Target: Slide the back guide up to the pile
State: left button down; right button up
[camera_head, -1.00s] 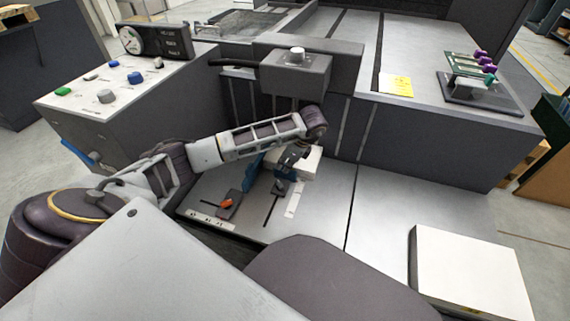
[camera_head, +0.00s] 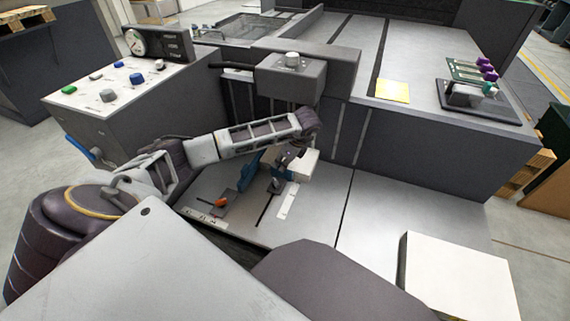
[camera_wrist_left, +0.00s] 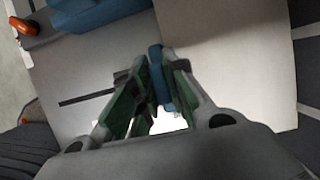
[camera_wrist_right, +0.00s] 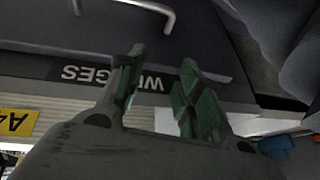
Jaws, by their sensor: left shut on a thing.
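My left gripper (camera_head: 287,160) reaches down to the feed bed in the head view. In the left wrist view its fingers (camera_wrist_left: 160,62) are shut on a blue upright piece, which I take to be the back guide (camera_wrist_left: 159,82). The pile (camera_wrist_left: 225,60) is a pale block just right of the guide there; I cannot tell whether they touch. The pile (camera_head: 308,162) also shows partly behind the gripper in the head view. My right gripper (camera_wrist_right: 158,75) is open and empty in the right wrist view, and is outside the head view.
Another blue part (camera_wrist_left: 100,12) stands near the pile. An orange knob (camera_head: 221,202) and a dark slot (camera_head: 265,208) lie on the bed. A white block (camera_head: 455,275) stands at right. A grey unit (camera_head: 291,75) overhangs the bed.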

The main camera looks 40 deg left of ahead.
pick_arm(q)
jog(key=shift+w+r, duration=0.1)
jog(key=shift+w, duration=0.1)
jog(key=c, duration=1.4)
grip_release()
jog(key=shift+w, duration=0.15)
jog(key=shift+c, duration=0.2)
jog(key=shift+s+d, duration=0.1)
jog(key=shift+s, duration=0.1)
